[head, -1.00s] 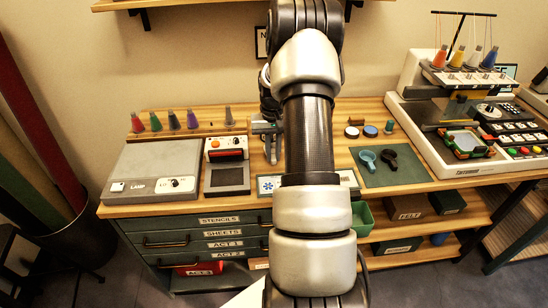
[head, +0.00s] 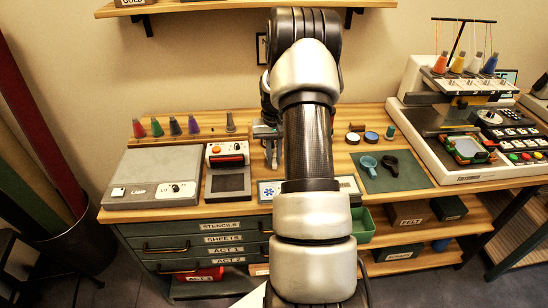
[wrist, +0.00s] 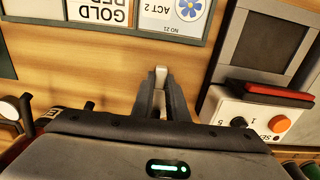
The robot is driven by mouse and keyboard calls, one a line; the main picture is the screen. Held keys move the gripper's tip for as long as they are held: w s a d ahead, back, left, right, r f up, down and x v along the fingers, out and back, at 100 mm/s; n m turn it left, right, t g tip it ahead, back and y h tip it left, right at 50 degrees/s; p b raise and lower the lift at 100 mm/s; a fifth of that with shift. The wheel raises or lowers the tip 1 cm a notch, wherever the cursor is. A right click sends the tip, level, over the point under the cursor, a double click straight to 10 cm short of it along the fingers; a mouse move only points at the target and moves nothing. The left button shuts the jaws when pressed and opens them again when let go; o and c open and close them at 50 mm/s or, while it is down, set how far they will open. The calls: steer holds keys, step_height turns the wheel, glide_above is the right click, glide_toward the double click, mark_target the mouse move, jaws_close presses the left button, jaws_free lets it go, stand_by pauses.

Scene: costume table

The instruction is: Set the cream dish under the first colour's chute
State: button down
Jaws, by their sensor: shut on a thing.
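My gripper (wrist: 160,95) is shut on a small pale thing (wrist: 160,76) between its fingertips in the wrist view; I cannot tell whether it is the cream dish. In the head view my gripper (head: 268,145) hangs over the wooden table, mostly behind my arm. An order card (wrist: 172,18) appears upside down in the wrist view, with a blue flower, "ACT 2" and the words "GOLD" and "RED". The card (head: 269,188) also shows at the table front. No chute can be made out clearly. A round pale-topped thing (head: 352,138) stands right of my arm.
A grey machine with an orange button (head: 227,165) stands left of my gripper, beside a grey lamp box (head: 155,178). Several cones (head: 175,127) line the back. A green mat (head: 390,172) holds two handled tools. An embroidery machine (head: 470,135) is at right.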

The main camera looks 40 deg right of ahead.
steer(key=shift+f+b, duration=0.4)
steer(key=shift+f, duration=0.25)
stand_by(1.0)
steer(key=c, duration=1.7)
jaws_free()
steer(key=shift+o, duration=0.2)
steer(key=shift+r+p, duration=1.4)
steer(key=shift+r, duration=0.9)
steer(key=s+a+r+p, duration=0.1)
steer(key=s+a+r, duration=0.2)
steer(key=s, duration=0.2)
